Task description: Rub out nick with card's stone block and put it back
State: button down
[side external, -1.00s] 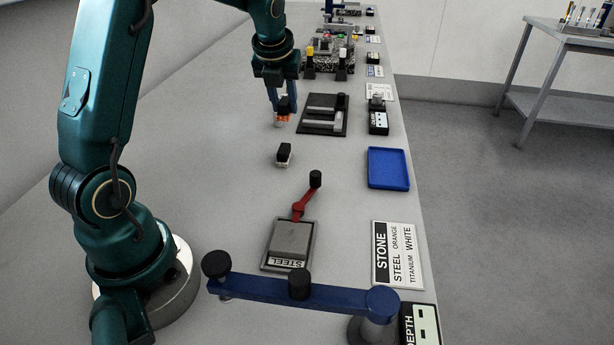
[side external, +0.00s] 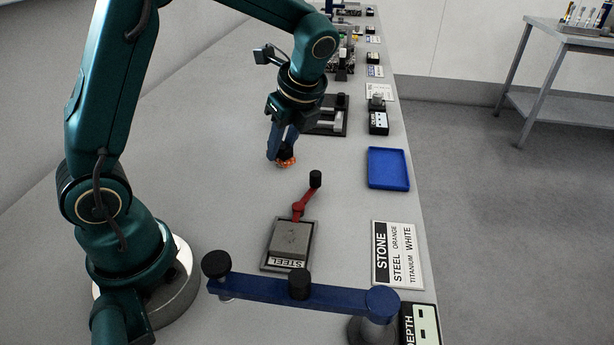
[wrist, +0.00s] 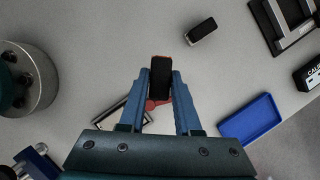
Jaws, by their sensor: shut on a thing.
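My gripper (side external: 284,150) is shut on the black handle of the orange stone block (side external: 287,163); the black handle (wrist: 160,76) shows between the fingers in the wrist view. The block appears held above the bench, tilted. The grey steel workpiece (side external: 289,240), labelled STEEL, lies in its holder nearer the camera, with a faint dark mark on top. In the wrist view the holder (wrist: 107,114) is partly hidden by my fingers. The other, white block with a black handle (wrist: 201,30) stands on the bench. The stone card (side external: 397,254) reads steel orange, titanium white.
A red clamp lever with a black knob (side external: 315,179) rises behind the workpiece. A blue bar with black knobs (side external: 260,285) crosses in front. An empty blue tray (side external: 388,168) is at the right. A dark fixture (side external: 328,128) stands behind my gripper.

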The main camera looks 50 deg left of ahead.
send_over(286, 244)
jog(key=w+a, duration=0.3)
jog(key=d+m, duration=0.1)
jog(key=shift+d+f, duration=0.2)
jog(key=shift+f, duration=2.55)
jog(key=shift+f, duration=0.4)
jog(key=shift+s+d, duration=0.8)
jog(key=shift+s, duration=0.05)
jog(key=shift+s+d, duration=0.75)
